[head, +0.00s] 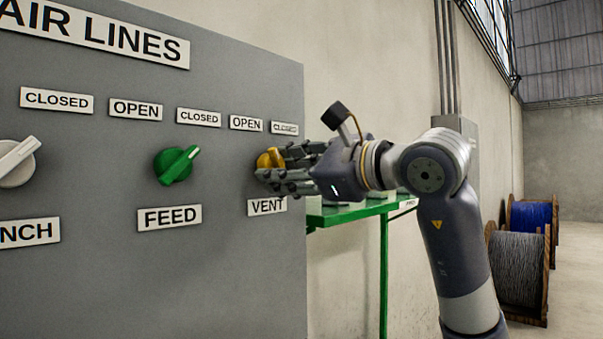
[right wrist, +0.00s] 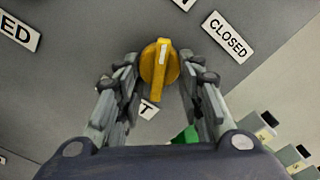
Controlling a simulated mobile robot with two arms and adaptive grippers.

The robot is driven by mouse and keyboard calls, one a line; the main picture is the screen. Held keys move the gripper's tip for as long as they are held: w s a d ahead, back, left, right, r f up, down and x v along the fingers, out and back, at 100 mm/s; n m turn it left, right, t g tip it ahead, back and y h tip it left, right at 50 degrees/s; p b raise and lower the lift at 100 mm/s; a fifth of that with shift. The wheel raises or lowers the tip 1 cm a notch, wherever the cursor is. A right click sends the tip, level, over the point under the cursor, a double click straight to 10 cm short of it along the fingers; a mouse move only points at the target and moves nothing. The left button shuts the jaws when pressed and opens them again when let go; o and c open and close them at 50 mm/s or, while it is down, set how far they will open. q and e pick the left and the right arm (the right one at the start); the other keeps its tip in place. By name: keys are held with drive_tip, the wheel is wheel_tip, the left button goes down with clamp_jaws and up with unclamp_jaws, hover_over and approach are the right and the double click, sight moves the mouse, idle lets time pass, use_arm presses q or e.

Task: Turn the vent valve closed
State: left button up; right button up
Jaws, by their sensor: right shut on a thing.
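The yellow vent valve (head: 268,158) is on the grey panel above the VENT label (head: 267,206). In the right wrist view, the valve (right wrist: 160,80) has a white mark at its top that points roughly toward a cut-off label at the top edge. The CLOSED label (right wrist: 228,37) is further right there. My right gripper (head: 268,178) is at the panel, shut on the vent valve with one finger on each side; its fingers partly hide the valve in the head view. My left gripper is not in view.
A green FEED valve (head: 176,165) and a white valve (head: 17,162) are left on the same panel (head: 110,275). A green table (head: 345,212) stands behind my right arm. Cable spools (head: 517,268) are on the floor at the right.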

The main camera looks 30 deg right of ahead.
drive_tip(key=m, duration=0.2)
drive_tip(key=m+b, duration=0.1)
drive_tip(key=m, duration=0.2)
drive_tip(key=r+m+b, duration=0.1)
drive_tip(key=m, duration=0.2)
drive_tip(key=shift+s+a, duration=0.1)
drive_tip(key=shift+s, duration=0.15)
drive_tip(key=m+b, duration=0.1)
drive_tip(key=m, duration=0.4)
drive_tip(key=shift+m+b, duration=0.3)
drive_tip(key=m, duration=0.2)
drive_tip(key=shift+r+m+b, duration=0.1)
drive_tip(key=shift+m+b, duration=0.2)
drive_tip(key=shift+b, duration=0.1)
drive_tip(key=shift+m, duration=0.5)
drive_tip(key=shift+a, duration=0.1)
